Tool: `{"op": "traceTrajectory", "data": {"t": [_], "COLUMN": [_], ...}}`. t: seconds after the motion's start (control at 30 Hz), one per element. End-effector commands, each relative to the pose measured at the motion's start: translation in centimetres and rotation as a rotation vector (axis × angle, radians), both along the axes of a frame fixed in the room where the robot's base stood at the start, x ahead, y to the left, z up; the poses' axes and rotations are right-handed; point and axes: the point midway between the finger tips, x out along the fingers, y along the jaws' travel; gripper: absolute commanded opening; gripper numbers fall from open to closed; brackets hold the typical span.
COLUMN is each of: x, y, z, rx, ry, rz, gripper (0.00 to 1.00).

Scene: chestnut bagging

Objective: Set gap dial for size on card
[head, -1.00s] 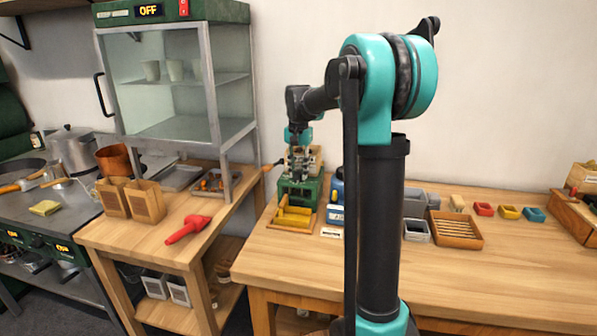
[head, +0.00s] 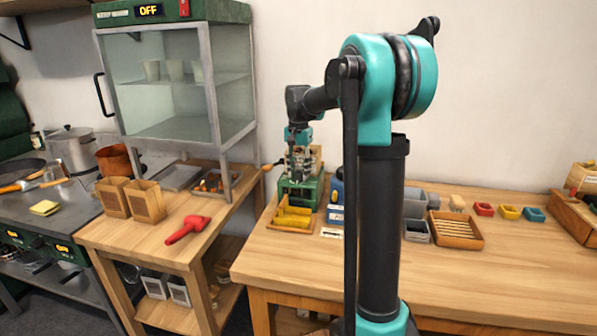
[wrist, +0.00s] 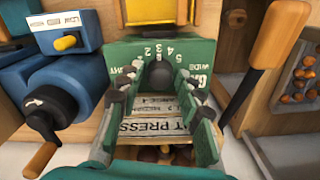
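The green press (head: 299,190) stands at the left end of the long bench. In the wrist view its green face (wrist: 205,52) carries numbers, with 5, 4, 3 and 2 readable, and the word WIDE at the right. The gap dial, a dark round knob (wrist: 158,76), sits below the numbers. My gripper (wrist: 157,90) is open, one finger on each side of the dial; I cannot tell whether the fingers touch it. In the head view my gripper (head: 299,160) is over the press. A printed paper label (wrist: 160,118) shows between the fingers, its text partly hidden. No size card is clearly readable.
A blue device (wrist: 62,88) with a wooden-handled crank is close at left in the wrist view. An orange-brown handle (wrist: 270,45) rises close at right, by a tray of chestnuts (wrist: 302,72). A wooden tray with yellow pieces (head: 291,228) lies in front of the press.

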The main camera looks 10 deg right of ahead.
Motion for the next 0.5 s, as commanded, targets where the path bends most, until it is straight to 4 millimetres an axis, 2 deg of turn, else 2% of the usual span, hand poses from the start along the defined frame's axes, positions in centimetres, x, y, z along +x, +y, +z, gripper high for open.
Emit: {"op": "traceTrajectory", "data": {"t": [0.27, 0.37, 0.5], "x": [0.0, 0.0, 0.0], "y": [0.0, 0.0, 0.0], "z": [0.7, 2.0, 4.8], "rx": [0.001, 0.001, 0.001], "ry": [0.001, 0.001, 0.001], "rz": [0.0, 0.0, 0.0], "gripper": [0.35, 0.35, 0.35]}}
